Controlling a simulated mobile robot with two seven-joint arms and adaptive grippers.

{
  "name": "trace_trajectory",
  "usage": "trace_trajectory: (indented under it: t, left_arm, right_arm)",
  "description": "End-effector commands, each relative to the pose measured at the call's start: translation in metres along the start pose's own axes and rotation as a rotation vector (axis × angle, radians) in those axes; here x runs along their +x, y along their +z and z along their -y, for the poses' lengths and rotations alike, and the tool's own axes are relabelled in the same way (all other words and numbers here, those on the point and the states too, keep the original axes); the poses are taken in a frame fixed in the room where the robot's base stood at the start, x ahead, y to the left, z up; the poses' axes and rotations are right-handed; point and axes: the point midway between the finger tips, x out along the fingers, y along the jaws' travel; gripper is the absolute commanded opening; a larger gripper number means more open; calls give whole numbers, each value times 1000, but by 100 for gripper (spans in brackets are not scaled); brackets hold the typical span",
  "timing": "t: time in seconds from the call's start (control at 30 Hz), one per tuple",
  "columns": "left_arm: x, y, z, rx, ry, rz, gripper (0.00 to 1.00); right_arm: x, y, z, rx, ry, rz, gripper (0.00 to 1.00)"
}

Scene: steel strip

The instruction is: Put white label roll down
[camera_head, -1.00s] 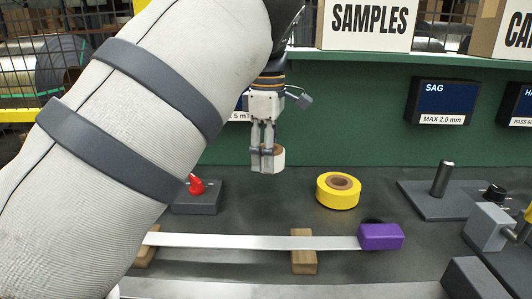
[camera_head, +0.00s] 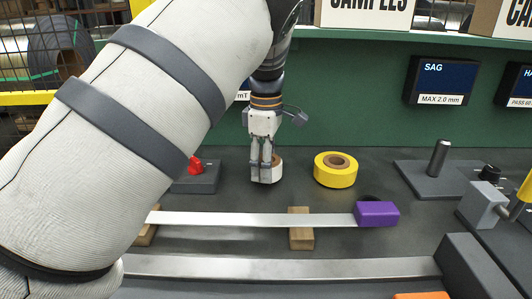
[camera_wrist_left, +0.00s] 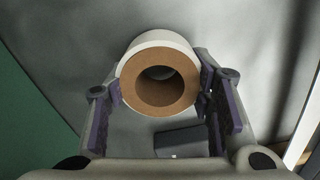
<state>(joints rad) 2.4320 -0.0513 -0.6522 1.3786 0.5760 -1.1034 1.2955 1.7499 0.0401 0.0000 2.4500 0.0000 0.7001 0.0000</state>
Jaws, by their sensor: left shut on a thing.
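The white label roll (camera_head: 276,170) has a brown cardboard core and is at the dark bench top, left of the yellow roll (camera_head: 335,170). My left gripper (camera_head: 262,180) points down and is shut on the white roll. In the left wrist view the roll (camera_wrist_left: 160,80) sits between the two fingers of the gripper (camera_wrist_left: 160,105), core facing the camera. Whether its underside touches the bench is hard to tell. The fingers hide part of the roll in the head view. My right gripper is not in view.
A red-knobbed grey box (camera_head: 197,177) stands left of the roll. In front, a steel strip (camera_head: 240,219) lies on wooden blocks (camera_head: 301,238), with a purple block (camera_head: 376,214) at its right end. A grey base with a post (camera_head: 437,160) stands to the right. The green back panel (camera_head: 340,90) rises behind.

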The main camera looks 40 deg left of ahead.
Motion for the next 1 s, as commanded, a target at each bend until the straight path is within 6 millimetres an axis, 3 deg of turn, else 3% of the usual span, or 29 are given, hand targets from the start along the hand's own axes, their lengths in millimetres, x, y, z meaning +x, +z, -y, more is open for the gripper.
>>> trace_trajectory:
  t: [0.77,0.8,0.9,1.0]
  left_arm:
    - [9,0,0,0,1,0,18]
    - [9,0,0,1,1,0,53]
    - [9,0,0,0,1,0,72]
    - [9,0,0,0,1,0,72]
  right_arm:
    - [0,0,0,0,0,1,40]
    - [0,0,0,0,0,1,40]
    - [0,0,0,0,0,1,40]
    - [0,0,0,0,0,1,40]
